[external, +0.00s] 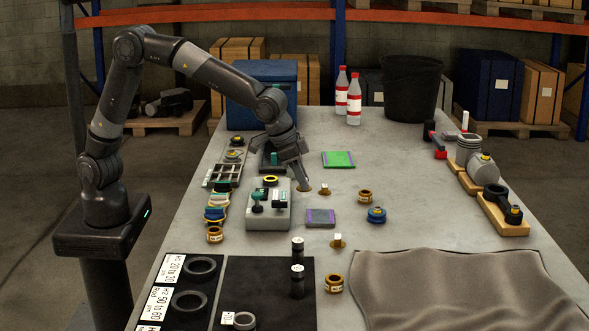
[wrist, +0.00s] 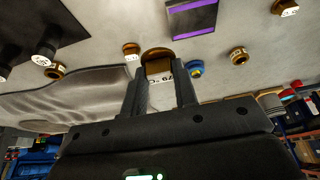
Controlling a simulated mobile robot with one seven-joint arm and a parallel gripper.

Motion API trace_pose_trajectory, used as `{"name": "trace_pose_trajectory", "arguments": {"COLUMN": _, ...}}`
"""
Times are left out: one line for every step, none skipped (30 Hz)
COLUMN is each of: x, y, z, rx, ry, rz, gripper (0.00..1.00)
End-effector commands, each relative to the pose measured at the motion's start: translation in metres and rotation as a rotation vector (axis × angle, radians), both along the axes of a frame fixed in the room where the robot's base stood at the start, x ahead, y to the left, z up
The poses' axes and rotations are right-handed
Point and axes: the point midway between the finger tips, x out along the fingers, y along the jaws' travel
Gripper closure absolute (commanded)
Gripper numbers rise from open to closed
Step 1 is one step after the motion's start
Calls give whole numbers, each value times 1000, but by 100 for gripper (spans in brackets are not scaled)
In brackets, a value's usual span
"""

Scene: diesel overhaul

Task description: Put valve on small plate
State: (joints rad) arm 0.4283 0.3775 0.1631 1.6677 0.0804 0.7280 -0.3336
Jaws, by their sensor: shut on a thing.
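My gripper (external: 302,182) is shut on a bronze-brown part with a round rim and a white label, which I take to be the valve (wrist: 158,66). In the wrist view the part sits between the two dark fingers (wrist: 160,88). In the external view the fingers hide most of it. The small plate (external: 320,218), grey with purple edges, lies on the table just below and right of my gripper in the external view. It also shows at the top of the wrist view (wrist: 193,18). Nothing rests on it. A larger green plate (external: 338,159) lies farther back.
Similar small brown tagged parts (external: 323,188) (external: 338,243) stand near the plate. A bronze ring (external: 364,196) and a blue round part (external: 376,215) lie to its right. A grey box with knobs (external: 268,218) stands to its left. A crumpled grey cloth (external: 450,290) covers the front right.

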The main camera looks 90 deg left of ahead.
Motion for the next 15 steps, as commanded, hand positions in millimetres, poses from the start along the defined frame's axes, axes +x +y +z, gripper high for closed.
{"name": "trace_pose_trajectory", "arguments": {"x": -9, "y": -9, "z": 1, "rx": -2, "ry": -2, "rz": -4, "gripper": 100}}
{"name": "trace_pose_trajectory", "arguments": {"x": -13, "y": -13, "z": 1, "rx": -3, "ry": -3, "rz": -2, "gripper": 100}}
{"name": "trace_pose_trajectory", "arguments": {"x": -17, "y": -17, "z": 1, "rx": -5, "ry": -4, "rz": -2, "gripper": 100}}
{"name": "trace_pose_trajectory", "arguments": {"x": -20, "y": -19, "z": 1, "rx": -5, "ry": -4, "rz": 0, "gripper": 100}}
{"name": "trace_pose_trajectory", "arguments": {"x": -22, "y": -20, "z": 1, "rx": -6, "ry": -3, "rz": 2, "gripper": 100}}
{"name": "trace_pose_trajectory", "arguments": {"x": -24, "y": -21, "z": 0, "rx": -6, "ry": -3, "rz": 2, "gripper": 100}}
{"name": "trace_pose_trajectory", "arguments": {"x": -24, "y": -21, "z": -1, "rx": -7, "ry": -3, "rz": 3, "gripper": 100}}
{"name": "trace_pose_trajectory", "arguments": {"x": -23, "y": -20, "z": -2, "rx": -7, "ry": -3, "rz": 4, "gripper": 100}}
{"name": "trace_pose_trajectory", "arguments": {"x": -21, "y": -17, "z": -5, "rx": -7, "ry": -2, "rz": 6, "gripper": 100}}
{"name": "trace_pose_trajectory", "arguments": {"x": -18, "y": -13, "z": -8, "rx": -7, "ry": -2, "rz": 8, "gripper": 100}}
{"name": "trace_pose_trajectory", "arguments": {"x": -15, "y": -9, "z": -11, "rx": -6, "ry": -2, "rz": 7, "gripper": 100}}
{"name": "trace_pose_trajectory", "arguments": {"x": -10, "y": -2, "z": -16, "rx": -6, "ry": -2, "rz": 9, "gripper": 100}}
{"name": "trace_pose_trajectory", "arguments": {"x": -5, "y": 4, "z": -21, "rx": -6, "ry": -1, "rz": 9, "gripper": 100}}
{"name": "trace_pose_trajectory", "arguments": {"x": -1, "y": 9, "z": -25, "rx": -6, "ry": 0, "rz": 10, "gripper": 100}}
{"name": "trace_pose_trajectory", "arguments": {"x": 5, "y": 17, "z": -30, "rx": -6, "ry": -2, "rz": 9, "gripper": 100}}
